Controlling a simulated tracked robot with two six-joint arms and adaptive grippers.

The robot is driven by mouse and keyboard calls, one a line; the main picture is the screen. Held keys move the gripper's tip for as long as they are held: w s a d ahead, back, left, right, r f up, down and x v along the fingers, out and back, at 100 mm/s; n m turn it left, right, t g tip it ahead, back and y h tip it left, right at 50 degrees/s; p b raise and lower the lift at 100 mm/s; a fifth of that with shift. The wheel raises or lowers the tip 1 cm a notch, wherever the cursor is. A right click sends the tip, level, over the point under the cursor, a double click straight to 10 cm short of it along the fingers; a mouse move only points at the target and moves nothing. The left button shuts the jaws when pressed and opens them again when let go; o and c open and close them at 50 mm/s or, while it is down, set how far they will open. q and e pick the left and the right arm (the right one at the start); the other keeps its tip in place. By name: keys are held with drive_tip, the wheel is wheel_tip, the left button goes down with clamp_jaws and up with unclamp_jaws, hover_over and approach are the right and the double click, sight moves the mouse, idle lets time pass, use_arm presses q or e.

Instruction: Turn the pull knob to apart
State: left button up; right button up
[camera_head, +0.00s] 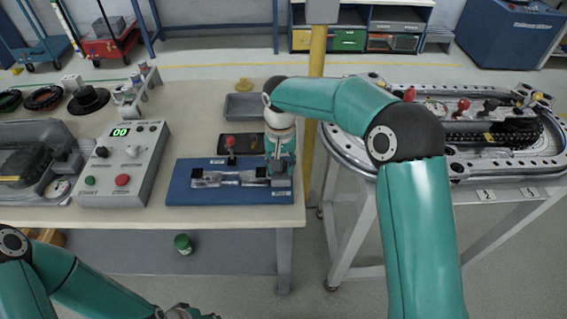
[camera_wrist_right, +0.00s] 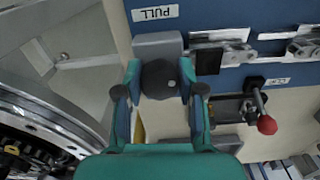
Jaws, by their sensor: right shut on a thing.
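The pull knob (camera_wrist_right: 160,80) is dark and rounded. It sits at a grey block (camera_wrist_right: 157,45) next to the "PULL" label (camera_wrist_right: 155,13) on the blue fixture board (camera_head: 225,195). My right gripper (camera_wrist_right: 160,72) is shut on the knob, with one finger on each side. In the head view my right gripper (camera_head: 281,160) is over the right end of the board and hides the knob. A clear and metal part (camera_head: 228,178) lies along the board. My left gripper (camera_head: 190,312) is only partly in view at the bottom edge, and its fingers cannot be made out.
A control box (camera_head: 125,165) showing "00" is to the left. A grey tray (camera_head: 245,106) lies behind. The ring track (camera_head: 350,150) on its stand is to the right, across a gap.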

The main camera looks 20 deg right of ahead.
drive_tip(key=n, duration=0.3)
drive_tip(key=n+p, duration=0.1)
drive_tip(key=n, duration=0.2)
drive_tip(key=shift+s+f+n, duration=0.1)
drive_tip(key=shift+s+n, duration=0.1)
drive_tip(key=shift+n, duration=0.1)
drive_tip(key=n, duration=0.5)
drive_tip(key=shift+p, duration=0.4)
drive_tip(key=shift+n, duration=0.3)
drive_tip(key=o, duration=1.1)
drive_tip(key=shift+o, duration=0.2)
drive_tip(key=shift+w+d, duration=0.1)
